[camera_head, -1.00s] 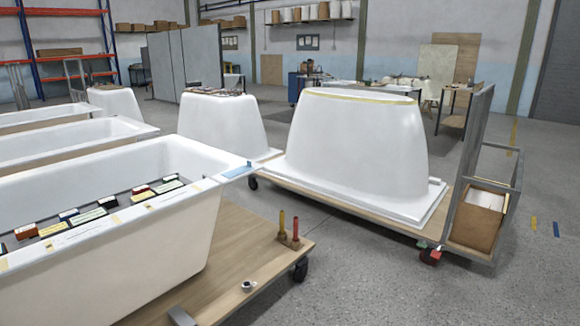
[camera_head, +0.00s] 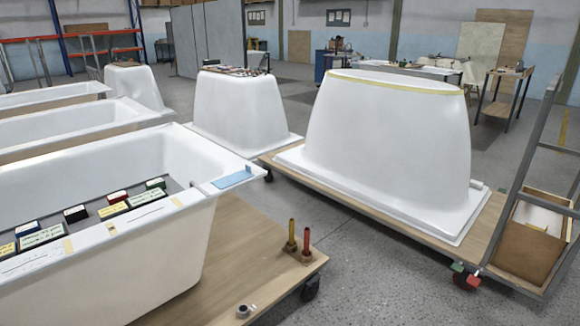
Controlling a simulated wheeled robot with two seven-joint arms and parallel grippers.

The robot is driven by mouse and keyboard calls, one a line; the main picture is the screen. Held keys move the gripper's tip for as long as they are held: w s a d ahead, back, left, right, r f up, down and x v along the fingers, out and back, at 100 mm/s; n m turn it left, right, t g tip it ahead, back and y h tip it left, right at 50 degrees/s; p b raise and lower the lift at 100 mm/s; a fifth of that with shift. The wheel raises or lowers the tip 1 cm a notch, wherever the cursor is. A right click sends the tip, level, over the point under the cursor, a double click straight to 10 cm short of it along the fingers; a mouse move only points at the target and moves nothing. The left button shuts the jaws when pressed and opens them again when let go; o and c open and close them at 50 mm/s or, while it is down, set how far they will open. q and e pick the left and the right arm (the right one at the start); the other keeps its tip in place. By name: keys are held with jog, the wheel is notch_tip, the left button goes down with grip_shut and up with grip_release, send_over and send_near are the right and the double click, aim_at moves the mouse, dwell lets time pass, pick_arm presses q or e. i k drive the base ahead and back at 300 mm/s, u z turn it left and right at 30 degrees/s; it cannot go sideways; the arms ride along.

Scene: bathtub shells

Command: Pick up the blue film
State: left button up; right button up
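A light blue film (camera_head: 232,178) lies on the rim at the right-hand corner of the near white bathtub shell (camera_head: 150,262). It is a small flat strip, with a thin upright edge at its right end. Neither of my grippers shows in the head view, and nothing touches the film.
The near shell stands on a wooden cart deck (camera_head: 230,255) with a red and a yellow post on its corner. An upturned shell (camera_head: 390,140) stands on another cart behind. A metal-framed trolley (camera_head: 515,225) is at the right. Grey floor (camera_head: 375,280) is open at the front right.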

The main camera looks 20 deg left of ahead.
aim_at(228, 180)
jog(key=u, duration=0.25)
jog(key=i, duration=1.15)
jog(key=u, duration=0.8)
